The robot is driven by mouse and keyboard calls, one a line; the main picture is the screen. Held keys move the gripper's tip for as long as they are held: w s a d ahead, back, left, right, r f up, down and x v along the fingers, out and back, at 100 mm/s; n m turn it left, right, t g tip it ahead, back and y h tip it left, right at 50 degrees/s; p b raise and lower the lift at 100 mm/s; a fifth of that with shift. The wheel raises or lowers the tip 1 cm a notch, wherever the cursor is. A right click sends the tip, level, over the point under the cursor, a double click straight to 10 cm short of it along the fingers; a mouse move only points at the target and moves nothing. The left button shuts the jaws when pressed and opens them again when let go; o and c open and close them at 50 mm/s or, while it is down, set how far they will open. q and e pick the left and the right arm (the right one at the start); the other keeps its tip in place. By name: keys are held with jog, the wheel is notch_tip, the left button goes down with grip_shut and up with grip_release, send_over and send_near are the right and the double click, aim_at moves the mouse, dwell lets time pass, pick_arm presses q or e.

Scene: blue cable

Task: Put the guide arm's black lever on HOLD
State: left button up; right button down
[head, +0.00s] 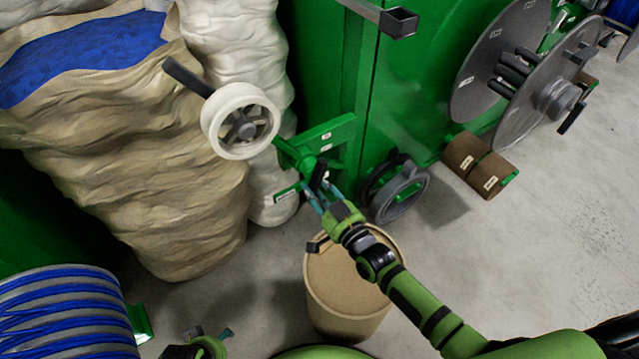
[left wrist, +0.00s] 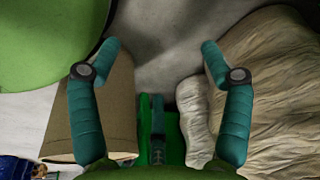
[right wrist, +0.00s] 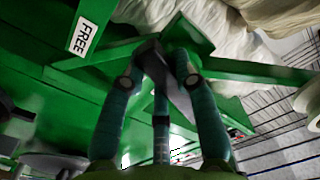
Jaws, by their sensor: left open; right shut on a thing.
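The green guide arm bracket (head: 322,138) juts out from the green machine, with a white guide wheel (head: 240,121) at its left. The black lever (head: 318,175) is on the bracket, partly covered by my right gripper (head: 317,194), which is shut on it. In the right wrist view my right gripper (right wrist: 160,62) has its teal fingers close around the dark grey lever (right wrist: 178,92). A FREE label (right wrist: 83,37) is on the green metal left of the fingers; I cannot read a HOLD label. My left gripper (left wrist: 160,50) is open and empty, low at the bottom of the head view.
A brown drum (head: 345,290) stands below my right arm. Big sacks (head: 190,200) fill the left side. A blue cable coil (head: 65,315) is at lower left. A grey reel (head: 540,90) is at upper right.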

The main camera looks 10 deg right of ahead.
pick_arm(q)
jog(key=shift+s+f, duration=0.2)
jog(key=shift+f, duration=0.35)
pick_arm(e)
jog(key=shift+s+a+m, duration=0.1)
jog(key=shift+a+m, duration=0.1)
jog(key=shift+m, duration=0.5)
jog(key=shift+r, duration=0.1)
jog(key=c, duration=0.9)
grip_release()
jog(key=shift+c, duration=0.2)
pick_arm(q)
jog(key=shift+f, duration=0.1)
jog(key=shift+w, duration=0.1)
pick_arm(e)
jog(key=shift+s+d, duration=0.1)
jog(key=shift+s, duration=0.2)
jog(key=v, duration=1.1)
jog(key=shift+s, duration=0.15)
